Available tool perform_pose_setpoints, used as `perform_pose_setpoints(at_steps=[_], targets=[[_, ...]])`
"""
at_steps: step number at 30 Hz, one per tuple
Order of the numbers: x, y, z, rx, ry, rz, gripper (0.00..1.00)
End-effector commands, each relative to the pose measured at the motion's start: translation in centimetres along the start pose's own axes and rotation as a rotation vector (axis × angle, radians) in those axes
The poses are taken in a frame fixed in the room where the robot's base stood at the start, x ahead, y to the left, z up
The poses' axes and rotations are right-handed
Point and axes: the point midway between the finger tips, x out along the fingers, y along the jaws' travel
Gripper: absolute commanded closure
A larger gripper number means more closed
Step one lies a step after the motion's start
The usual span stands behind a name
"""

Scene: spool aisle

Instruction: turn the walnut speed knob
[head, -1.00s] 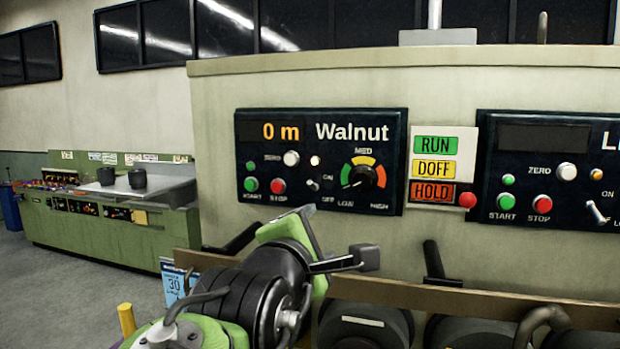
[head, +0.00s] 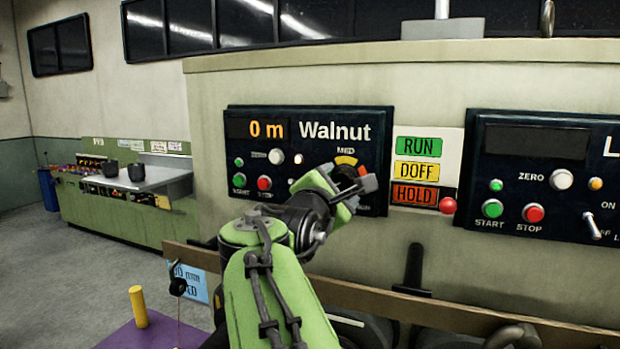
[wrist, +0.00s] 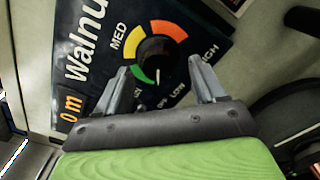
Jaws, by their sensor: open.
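The Walnut panel (head: 235,150) is dark, with "0 m" and "Walnut" lit on it. Its black speed knob (wrist: 157,57) sits inside a green, yellow and orange dial in the wrist view. In the head view my arm hides the knob and most of the dial; the yellow arc (head: 346,160) shows above my gripper (head: 362,187). In the wrist view my gripper (wrist: 162,77) is open, its two fingers apart on either side of the lower dial. The knob lies between and just beyond the fingertips. I cannot tell any contact.
A RUN/DOFF/HOLD card (head: 417,170) with a red button (head: 448,205) is right of the panel. A second panel (head: 545,145) stands farther right. A brown rail (head: 440,303) runs below. A green bench (head: 115,212) stands at the far left.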

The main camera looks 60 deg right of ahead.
Motion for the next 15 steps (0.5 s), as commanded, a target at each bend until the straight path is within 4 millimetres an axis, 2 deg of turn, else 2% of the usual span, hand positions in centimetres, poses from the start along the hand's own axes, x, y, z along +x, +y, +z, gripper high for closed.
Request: perform_pose_setpoints(at_steps=[4, 13, 15], targets=[[2.0, 0.1, 0.2, 0.000, -0.001, -0.002, 0.31], [2.4, 0.1, 0.0, 0.002, 0.001, 0.000, 0.31], [2.3, 0.1, 0.0, 0.002, 0.001, 0.000, 0.41]])
